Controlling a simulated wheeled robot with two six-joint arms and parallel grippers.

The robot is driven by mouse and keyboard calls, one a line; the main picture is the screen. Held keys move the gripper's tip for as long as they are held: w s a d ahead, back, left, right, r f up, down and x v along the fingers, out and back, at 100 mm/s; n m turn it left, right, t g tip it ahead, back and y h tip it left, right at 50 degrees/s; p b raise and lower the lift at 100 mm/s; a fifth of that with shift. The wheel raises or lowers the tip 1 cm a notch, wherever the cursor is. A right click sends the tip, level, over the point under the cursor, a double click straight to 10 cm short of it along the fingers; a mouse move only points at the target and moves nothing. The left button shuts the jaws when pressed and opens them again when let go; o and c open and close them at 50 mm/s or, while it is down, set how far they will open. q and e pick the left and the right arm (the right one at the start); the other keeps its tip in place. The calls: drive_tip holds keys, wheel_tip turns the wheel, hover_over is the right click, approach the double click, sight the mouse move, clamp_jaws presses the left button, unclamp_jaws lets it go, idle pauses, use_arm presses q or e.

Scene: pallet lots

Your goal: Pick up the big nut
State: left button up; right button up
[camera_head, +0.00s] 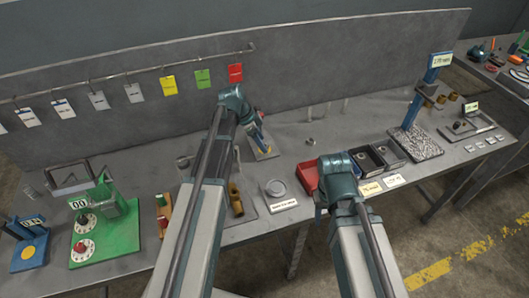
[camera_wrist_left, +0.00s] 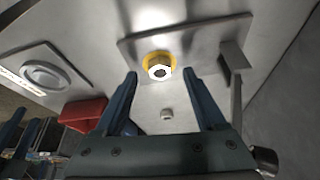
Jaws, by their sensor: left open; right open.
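The big nut (camera_wrist_left: 160,70) is a pale metal hex nut with a dark hole and a yellow ring around it, on a grey metal plate (camera_wrist_left: 205,37) in the left wrist view. My left gripper (camera_wrist_left: 160,80) is open, its two blue fingers on either side of the nut in the picture. I cannot tell how high they are above it. A smaller nut (camera_wrist_left: 167,114) lies on the bench nearer the gripper base. In the head view my left gripper (camera_head: 260,135) is over the plate and hides much of it. My right gripper is hidden behind its own arm.
A red tray (camera_head: 307,177) and black bins (camera_head: 386,152) stand right of the plate. A small nut (camera_head: 310,141) lies on clear bench at right. The grey back panel (camera_head: 330,60) stands behind.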

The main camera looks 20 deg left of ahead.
use_arm(q)
drive_tip(key=shift+b+x, duration=0.35)
drive_tip(key=shift+x, duration=0.5)
use_arm(e)
drive_tip(key=shift+f, duration=0.7)
use_arm(q)
drive_tip(key=shift+r, duration=0.1)
clamp_jaws()
drive_tip(key=shift+r, duration=0.1)
use_arm(e)
drive_tip(key=shift+r, duration=0.15)
